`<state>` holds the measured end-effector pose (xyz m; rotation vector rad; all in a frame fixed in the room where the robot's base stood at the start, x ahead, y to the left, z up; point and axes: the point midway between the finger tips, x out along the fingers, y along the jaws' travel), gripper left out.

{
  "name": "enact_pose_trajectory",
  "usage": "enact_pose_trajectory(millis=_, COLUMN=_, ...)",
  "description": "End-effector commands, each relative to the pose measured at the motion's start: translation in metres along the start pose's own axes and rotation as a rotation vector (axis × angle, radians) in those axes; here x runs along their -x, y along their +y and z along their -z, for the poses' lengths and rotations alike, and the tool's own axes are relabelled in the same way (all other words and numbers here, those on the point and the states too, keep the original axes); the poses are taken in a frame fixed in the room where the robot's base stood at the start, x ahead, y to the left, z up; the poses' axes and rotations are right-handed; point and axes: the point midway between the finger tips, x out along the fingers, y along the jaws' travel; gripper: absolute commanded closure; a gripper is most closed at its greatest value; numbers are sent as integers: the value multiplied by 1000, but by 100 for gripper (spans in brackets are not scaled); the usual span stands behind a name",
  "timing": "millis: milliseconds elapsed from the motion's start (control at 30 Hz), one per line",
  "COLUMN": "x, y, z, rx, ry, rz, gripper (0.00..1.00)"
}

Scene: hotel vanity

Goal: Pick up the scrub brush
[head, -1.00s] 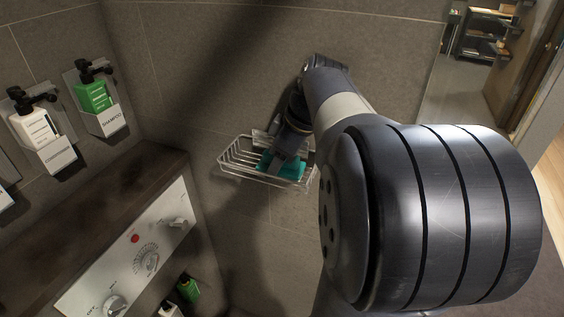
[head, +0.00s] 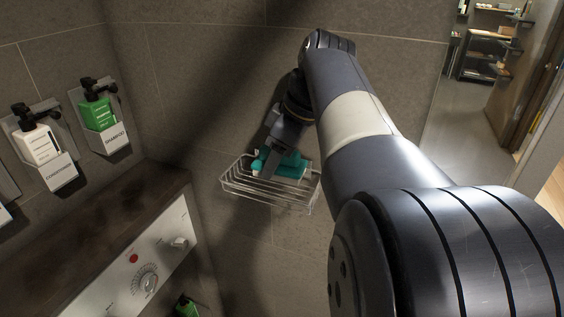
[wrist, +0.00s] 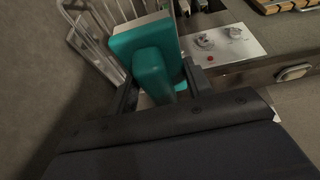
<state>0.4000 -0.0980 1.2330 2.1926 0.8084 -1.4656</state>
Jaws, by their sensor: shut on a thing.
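The scrub brush (head: 287,161) is teal with a pale underside. In the head view it is at the wire basket (head: 270,193) on the tiled wall, partly covered by my gripper. In the wrist view the brush (wrist: 152,73) sits between my two fingers, with its pale edge (wrist: 140,32) facing away from me. My gripper (head: 262,170) is shut on the brush, and it also shows in the wrist view (wrist: 158,85). The basket's wires (wrist: 97,35) show just beyond and left of the brush. I cannot tell whether the brush still touches the basket.
A conditioner bottle (head: 38,143) and a shampoo bottle (head: 97,105) hang in wall holders at left. A ledge with a white control panel (head: 150,268) is below them. A green bottle (head: 186,306) is low down. An open doorway with shelves (head: 490,50) is at right.

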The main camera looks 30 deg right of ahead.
Motion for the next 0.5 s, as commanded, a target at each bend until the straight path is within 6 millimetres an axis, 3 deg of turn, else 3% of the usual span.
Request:
enact_pose_trajectory(millis=400, x=-5, y=-118, z=4, rx=11, ry=3, rz=-1, gripper=75)
enact_pose_trajectory(millis=500, x=-4, y=-138, z=5, rx=10, ry=2, rz=-1, gripper=75)
